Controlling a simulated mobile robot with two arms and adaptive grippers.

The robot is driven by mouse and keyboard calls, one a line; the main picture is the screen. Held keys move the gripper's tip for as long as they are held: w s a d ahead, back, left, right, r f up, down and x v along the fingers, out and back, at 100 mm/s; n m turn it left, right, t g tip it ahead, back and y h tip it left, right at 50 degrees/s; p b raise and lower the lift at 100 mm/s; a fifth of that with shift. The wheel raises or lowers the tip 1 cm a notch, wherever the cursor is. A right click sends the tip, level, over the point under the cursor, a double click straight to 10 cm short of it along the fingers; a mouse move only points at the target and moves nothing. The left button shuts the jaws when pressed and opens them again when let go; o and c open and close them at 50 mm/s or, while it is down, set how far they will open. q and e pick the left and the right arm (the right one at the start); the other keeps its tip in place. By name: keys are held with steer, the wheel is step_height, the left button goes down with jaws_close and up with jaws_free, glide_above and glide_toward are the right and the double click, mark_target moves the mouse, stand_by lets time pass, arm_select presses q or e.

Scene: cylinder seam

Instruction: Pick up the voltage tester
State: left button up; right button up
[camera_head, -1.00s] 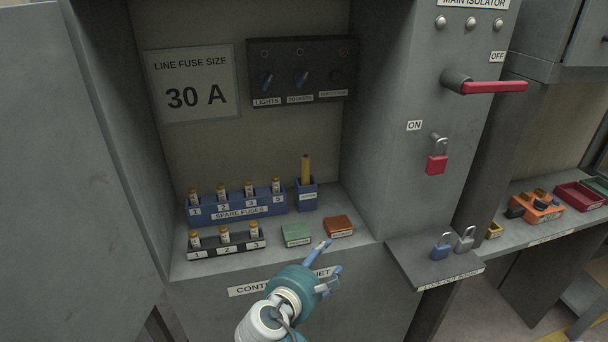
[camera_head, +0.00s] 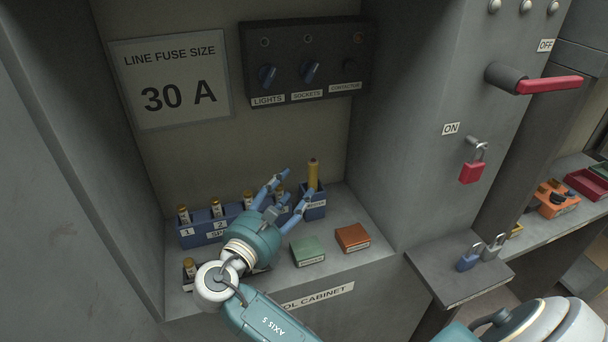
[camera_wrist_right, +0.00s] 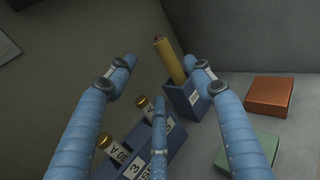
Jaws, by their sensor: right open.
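The voltage tester, a yellow stick (camera_head: 313,174), stands upright in a small blue labelled holder (camera_head: 315,207) at the back of the cabinet shelf. In the right wrist view the tester (camera_wrist_right: 170,60) leans in the picture and rises from its holder (camera_wrist_right: 185,97). My right gripper (camera_head: 294,187) is open and empty, just left of the tester in the head view. In the right wrist view its fingers (camera_wrist_right: 166,66) are spread, with the right fingertip in front of the holder's rim. I cannot tell whether it touches. My left gripper is not in view.
A blue spare-fuse rack (camera_head: 196,232) with several fuses stands left of the holder, partly behind my gripper. A green box (camera_head: 307,250) and an orange box (camera_head: 352,237) lie in front of the holder. The isolator's side wall stands to the right.

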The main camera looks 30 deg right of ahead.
mark_target(309, 172)
steer(key=d, duration=0.1)
steer(key=d+p, duration=0.1)
steer(key=d, duration=0.1)
steer(key=w+d, duration=0.1)
steer(key=shift+d+r, duration=0.2)
steer(key=shift+r, duration=0.2)
steer(key=shift+w+d+p, duration=0.8)
steer(key=shift+w+p, duration=0.1)
steer(key=x, duration=0.2)
steer(key=p+x, duration=0.1)
steer(key=shift+d+f, duration=0.15)
steer(key=shift+f, duration=0.15)
steer(key=shift+w, duration=0.1)
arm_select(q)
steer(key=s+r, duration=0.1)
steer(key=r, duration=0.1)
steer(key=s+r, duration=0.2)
arm_select(e)
steer(key=c, duration=1.3)
